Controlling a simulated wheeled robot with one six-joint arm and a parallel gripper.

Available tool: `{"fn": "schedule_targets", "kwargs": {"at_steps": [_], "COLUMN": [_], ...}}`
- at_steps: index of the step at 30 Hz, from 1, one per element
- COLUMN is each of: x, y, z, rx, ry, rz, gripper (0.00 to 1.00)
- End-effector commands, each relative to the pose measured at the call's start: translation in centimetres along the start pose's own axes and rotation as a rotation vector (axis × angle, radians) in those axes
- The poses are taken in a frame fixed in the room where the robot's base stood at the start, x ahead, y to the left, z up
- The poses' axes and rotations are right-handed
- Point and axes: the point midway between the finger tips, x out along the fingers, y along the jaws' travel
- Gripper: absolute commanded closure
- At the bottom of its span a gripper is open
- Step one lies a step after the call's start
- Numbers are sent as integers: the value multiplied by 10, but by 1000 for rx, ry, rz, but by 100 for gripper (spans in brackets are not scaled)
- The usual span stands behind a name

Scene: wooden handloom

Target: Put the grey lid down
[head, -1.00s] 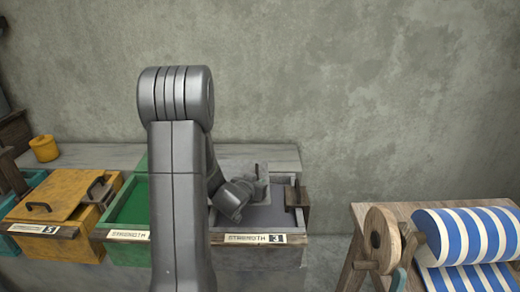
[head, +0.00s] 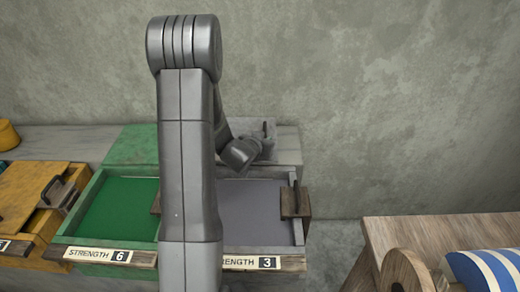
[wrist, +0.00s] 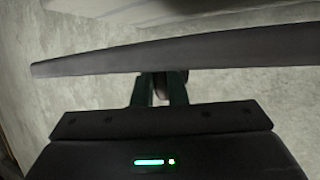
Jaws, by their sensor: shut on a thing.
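The grey lid (wrist: 230,52) shows in the wrist view as a long dark slab seen nearly edge-on, crossing the picture just beyond my fingers. My gripper (wrist: 160,88) is shut on it near its middle. In the head view my gripper (head: 263,134) is at the back of the open grey box (head: 258,205), above the bench end. My arm hides part of this area, and the lid's outline is hard to tell from the grey bench there. I cannot tell whether the lid touches the bench.
An open green box (head: 118,208) stands left of the grey one, with a green panel (head: 130,145) behind it. A yellow box (head: 25,195) is farther left. A wooden table (head: 440,228) with a striped roll (head: 490,275) is at right. The bench (head: 60,140) runs along the wall.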

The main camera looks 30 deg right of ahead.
Motion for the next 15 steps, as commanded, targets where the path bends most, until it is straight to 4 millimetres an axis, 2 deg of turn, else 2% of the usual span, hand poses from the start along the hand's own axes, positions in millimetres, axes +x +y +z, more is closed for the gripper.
{"fn": "schedule_targets", "kwargs": {"at_steps": [3,10,15], "x": [8,13,21], "y": [0,0,1], "z": [19,31,50], "rx": [-1,0,-1], "ry": [0,2,-1], "rz": [0,0,0], "gripper": [100,100,100]}}
